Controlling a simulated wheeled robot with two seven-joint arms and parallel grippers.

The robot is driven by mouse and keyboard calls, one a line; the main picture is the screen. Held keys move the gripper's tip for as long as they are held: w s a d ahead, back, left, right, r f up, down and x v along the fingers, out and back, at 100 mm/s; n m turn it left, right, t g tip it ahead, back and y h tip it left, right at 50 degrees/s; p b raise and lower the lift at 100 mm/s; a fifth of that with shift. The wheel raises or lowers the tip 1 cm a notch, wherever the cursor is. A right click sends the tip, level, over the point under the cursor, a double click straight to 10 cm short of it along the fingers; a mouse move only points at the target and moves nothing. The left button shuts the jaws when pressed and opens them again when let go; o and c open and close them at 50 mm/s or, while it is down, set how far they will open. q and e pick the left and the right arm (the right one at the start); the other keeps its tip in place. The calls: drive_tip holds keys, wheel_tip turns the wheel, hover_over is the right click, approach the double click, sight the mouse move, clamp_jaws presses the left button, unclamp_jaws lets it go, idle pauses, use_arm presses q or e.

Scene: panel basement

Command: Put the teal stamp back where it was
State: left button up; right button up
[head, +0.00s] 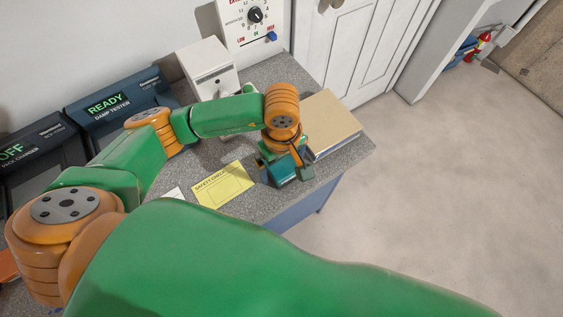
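My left gripper (288,165) points down over the right part of the grey speckled counter (255,203), near its front edge. A teal block (290,174), which looks like the teal stamp, is right at its fingertips. Dark parts beside the block and the wrist above hide most of it. I cannot tell whether the fingers are closed on it, or whether it touches the counter. My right gripper is not in view.
A yellow safety card (223,185) lies left of the gripper. A tan-covered book or binder (329,122) lies just behind it to the right. A white box (208,66) and a damp tester (112,100) stand at the back. Open floor (450,190) lies right.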

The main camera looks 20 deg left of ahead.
sight(282, 163)
use_arm(q)
drive_tip(key=shift+w+r, duration=0.1)
drive_tip(key=shift+r, duration=0.2)
wheel_tip(282, 163, up, 12)
drive_tip(key=b, duration=0.1)
drive_tip(key=shift+f, duration=0.15)
